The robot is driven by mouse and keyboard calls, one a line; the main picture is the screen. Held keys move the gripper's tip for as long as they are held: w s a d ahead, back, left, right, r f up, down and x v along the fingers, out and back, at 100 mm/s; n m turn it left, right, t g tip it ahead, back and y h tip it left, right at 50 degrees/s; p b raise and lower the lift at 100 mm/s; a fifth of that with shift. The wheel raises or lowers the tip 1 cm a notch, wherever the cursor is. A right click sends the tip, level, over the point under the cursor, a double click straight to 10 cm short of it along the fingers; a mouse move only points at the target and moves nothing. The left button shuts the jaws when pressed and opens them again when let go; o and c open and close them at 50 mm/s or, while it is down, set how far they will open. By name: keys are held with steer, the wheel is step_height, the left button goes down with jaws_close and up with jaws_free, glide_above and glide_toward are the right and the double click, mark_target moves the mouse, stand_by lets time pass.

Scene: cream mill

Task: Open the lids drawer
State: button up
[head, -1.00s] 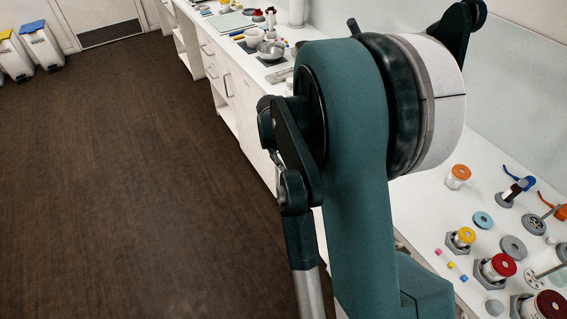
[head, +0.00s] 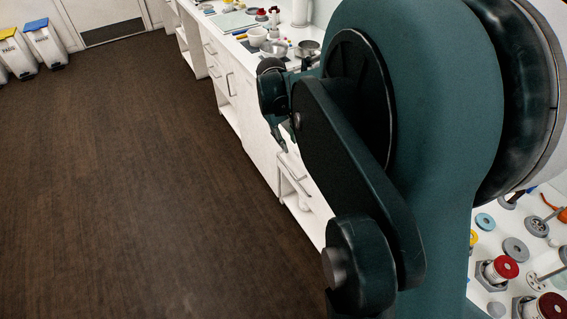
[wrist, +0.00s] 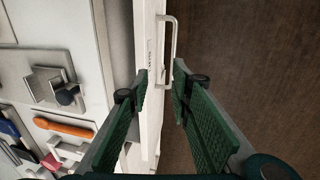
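In the wrist view my gripper (wrist: 160,75) is open, with its two green ridged fingers apart and nothing held. A white drawer front (wrist: 150,100) shows edge-on between the fingers, with a small label too small to read. A pale bar handle (wrist: 171,50) stands out from this front, just beyond the fingertips and near the right finger. I cannot tell whether the fingers touch the front. In the head view my gripper (head: 281,142) hangs beside the counter fronts, partly hidden by my arm. A drawer handle (head: 293,180) shows just below it.
The white counter (head: 222,22) carries bowls and small parts. In the wrist view a grey metal block (wrist: 48,88) and an orange tool (wrist: 62,127) lie left of the drawer front. The brown floor (head: 140,180) is clear; bins (head: 43,43) stand far left.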

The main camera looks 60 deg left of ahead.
step_height(320, 180, up, 6)
step_height(320, 180, down, 4)
steer(key=s+a+t+h, duration=0.1)
steer(key=t, duration=0.6)
steer(key=s+a+r+t+y, duration=0.1)
steer(key=s+r+t, duration=0.3)
steer(key=s+t, duration=0.3)
step_height(320, 180, down, 19)
steer(key=shift+a+f+g, duration=0.2)
steer(key=shift+g, duration=0.1)
stand_by(0.4)
